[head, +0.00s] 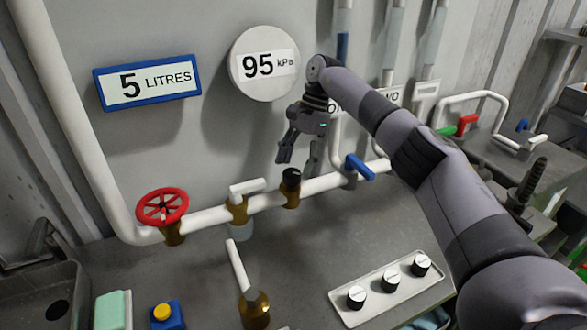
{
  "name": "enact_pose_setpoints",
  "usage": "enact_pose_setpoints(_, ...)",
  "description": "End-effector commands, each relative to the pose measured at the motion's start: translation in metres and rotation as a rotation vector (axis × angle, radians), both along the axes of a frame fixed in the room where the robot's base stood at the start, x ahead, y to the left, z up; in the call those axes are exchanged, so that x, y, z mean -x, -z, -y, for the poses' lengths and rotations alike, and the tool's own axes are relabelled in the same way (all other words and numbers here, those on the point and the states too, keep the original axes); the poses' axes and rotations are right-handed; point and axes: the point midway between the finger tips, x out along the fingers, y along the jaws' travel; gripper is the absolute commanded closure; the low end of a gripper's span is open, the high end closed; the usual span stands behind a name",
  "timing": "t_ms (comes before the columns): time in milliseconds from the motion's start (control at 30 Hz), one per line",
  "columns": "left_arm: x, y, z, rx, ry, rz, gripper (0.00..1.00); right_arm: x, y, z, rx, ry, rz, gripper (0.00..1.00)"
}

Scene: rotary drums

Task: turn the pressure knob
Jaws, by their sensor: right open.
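A small black knob (291,175) sits on top of a brass fitting on the white pipe (325,183), near the middle of the head view. My right gripper (299,166) hangs just above this knob, fingers pointing down and spread apart. It is open and empty; I cannot tell whether a finger touches the knob. A round white gauge (264,63) on the wall reads 95 kPa. Three black-and-silver knobs (391,280) stand on a white panel on the bench. No label shows which knob sets the pressure. My left gripper is not in view.
Along the pipe are a red handwheel (162,206), a white lever (248,187) and a blue lever (360,166). A brass-bodied item with a white handle (254,304) stands in front. The bench between pipe and panel is clear.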

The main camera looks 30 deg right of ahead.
Motion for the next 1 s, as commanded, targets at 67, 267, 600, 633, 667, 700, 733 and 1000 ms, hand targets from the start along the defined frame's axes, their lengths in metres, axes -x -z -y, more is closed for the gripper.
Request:
enact_pose_setpoints(67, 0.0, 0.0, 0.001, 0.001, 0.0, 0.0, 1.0, -0.002, -0.015, 0.005, -0.001, 0.001, 0.003, 0.41)
enact_pose_setpoints(267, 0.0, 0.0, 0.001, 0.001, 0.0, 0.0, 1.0, -0.005, -0.042, 0.016, 0.0, 0.001, 0.002, 0.41)
enact_pose_setpoints(600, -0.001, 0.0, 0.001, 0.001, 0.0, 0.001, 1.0, -0.005, -0.051, 0.02, 0.0, -0.002, 0.001, 0.41)
enact_pose_setpoints(633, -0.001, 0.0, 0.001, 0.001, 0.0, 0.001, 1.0, -0.005, -0.05, 0.02, 0.0, -0.002, 0.001, 0.41)
enact_pose_setpoints(667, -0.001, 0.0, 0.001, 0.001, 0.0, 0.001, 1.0, -0.005, -0.05, 0.02, 0.0, -0.002, 0.001, 0.41)
enact_pose_setpoints(700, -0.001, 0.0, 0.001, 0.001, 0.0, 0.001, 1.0, -0.005, -0.05, 0.02, 0.0, -0.002, 0.001, 0.41)
enact_pose_setpoints(733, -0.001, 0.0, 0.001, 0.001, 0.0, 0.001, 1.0, -0.005, -0.05, 0.02, 0.0, -0.002, 0.001, 0.41)
enact_pose_setpoints(1000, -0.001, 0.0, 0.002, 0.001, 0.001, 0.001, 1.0, -0.005, -0.05, 0.02, 0.0, -0.001, 0.0, 0.41)
